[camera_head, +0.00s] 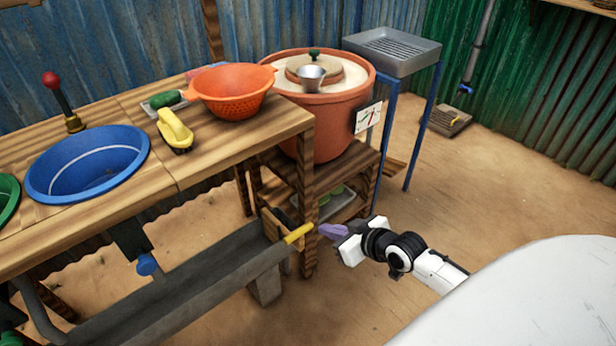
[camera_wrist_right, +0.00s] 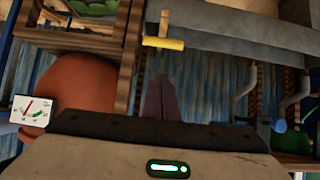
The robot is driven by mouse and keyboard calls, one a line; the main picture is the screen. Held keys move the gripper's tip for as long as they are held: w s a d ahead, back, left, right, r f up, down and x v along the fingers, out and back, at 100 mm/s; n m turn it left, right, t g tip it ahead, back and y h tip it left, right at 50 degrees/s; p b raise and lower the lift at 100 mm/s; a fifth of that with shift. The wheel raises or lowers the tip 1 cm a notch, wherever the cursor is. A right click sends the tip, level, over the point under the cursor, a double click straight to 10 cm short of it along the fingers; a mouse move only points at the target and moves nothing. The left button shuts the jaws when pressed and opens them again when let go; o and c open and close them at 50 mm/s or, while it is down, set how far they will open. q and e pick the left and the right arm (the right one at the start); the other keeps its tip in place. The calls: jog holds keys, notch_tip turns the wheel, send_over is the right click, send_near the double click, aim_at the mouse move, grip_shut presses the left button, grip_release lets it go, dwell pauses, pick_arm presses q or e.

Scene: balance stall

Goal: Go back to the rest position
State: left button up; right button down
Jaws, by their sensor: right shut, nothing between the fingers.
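My right gripper (camera_head: 333,231) is at the lower middle of the head view, beside the front leg of the wooden stand. Its purple fingers are shut and empty. They point at the yellow handle (camera_head: 299,233) on the grey trough, with what looks like a small gap. In the right wrist view my right gripper (camera_wrist_right: 161,98) shows its fingers together, just below the yellow handle (camera_wrist_right: 163,43). I cannot tell whether they touch it. My left gripper is in neither view.
A wooden bench (camera_head: 240,148) holds a blue basin (camera_head: 60,190), an orange colander (camera_head: 232,93) and a yellow brush (camera_head: 174,128). The grey trough (camera_head: 200,290) runs below. A clay pot (camera_head: 312,120) stands on the wooden stand. The floor (camera_head: 490,200) at right is mostly clear.

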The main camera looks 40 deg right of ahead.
jog(key=s+a+n+g+y+p, duration=0.1)
jog(key=s+a+p, duration=0.6)
jog(key=s+a, duration=1)
jog(key=a+g, duration=0.1)
jog(key=a, duration=0.2)
jog(key=shift+s+a+r+g+y, duration=0.25)
jog(key=shift+a+g+y, duration=0.05)
jog(key=shift+g, duration=0.1)
